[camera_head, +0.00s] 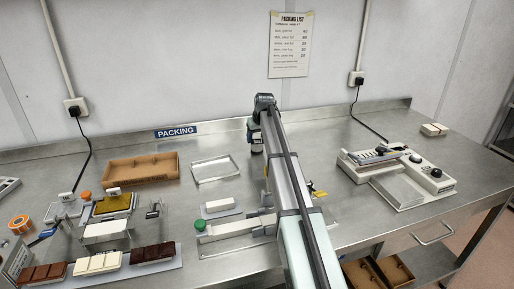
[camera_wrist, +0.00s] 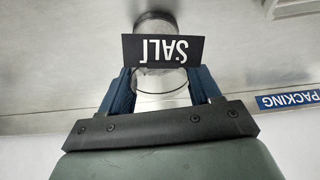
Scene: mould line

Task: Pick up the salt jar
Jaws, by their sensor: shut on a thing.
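The salt jar (camera_wrist: 155,24) is a clear round jar with a dark part and a black label reading SALT, upside down in the wrist view. My gripper (camera_wrist: 160,80) has its two blue fingers on either side of the jar, shut on it. In the head view the jar (camera_head: 257,146) shows only partly, at the far end of my arm near the back of the steel bench (camera_head: 315,135). My arm hides part of it there. I cannot tell whether its base touches the bench.
Chocolate bars (camera_head: 98,263) lie at the front left. A sealing machine (camera_head: 398,178) stands at right.

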